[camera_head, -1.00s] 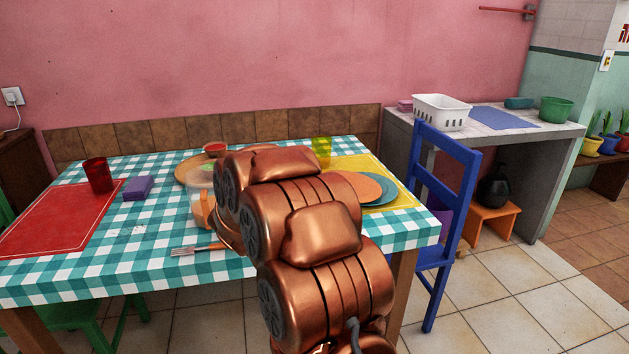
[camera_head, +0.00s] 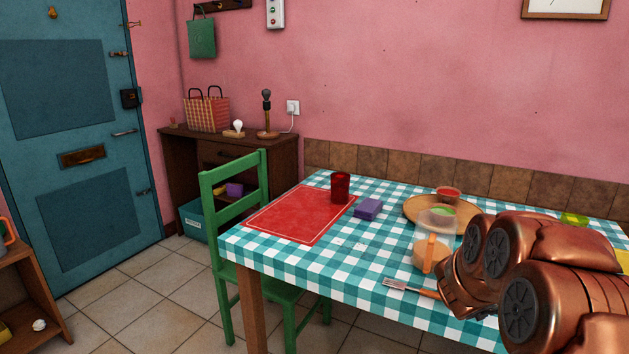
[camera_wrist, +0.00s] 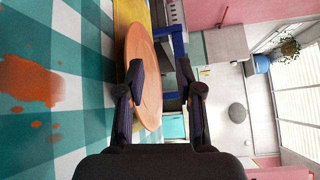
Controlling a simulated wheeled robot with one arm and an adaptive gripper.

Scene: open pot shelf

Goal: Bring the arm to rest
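My copper arm (camera_head: 560,275) reaches over the right part of the table in the head view, bent and raised above the cloth. My gripper shows in the wrist view (camera_wrist: 160,68), with its two dark fingers apart and nothing held between them. In the head view the gripper is hidden behind the arm. An orange plate (camera_wrist: 145,75) lies beyond the fingers on the table in the wrist view, partly covered by the left finger.
The checkered table (camera_head: 330,264) holds a red cup (camera_head: 340,188), purple sponge (camera_head: 368,209), orange-handled jug (camera_head: 432,245), fork (camera_head: 400,287) and wooden board (camera_head: 415,212). A green chair (camera_head: 207,200) stands at its left. Orange spots (camera_wrist: 30,82) mark the cloth.

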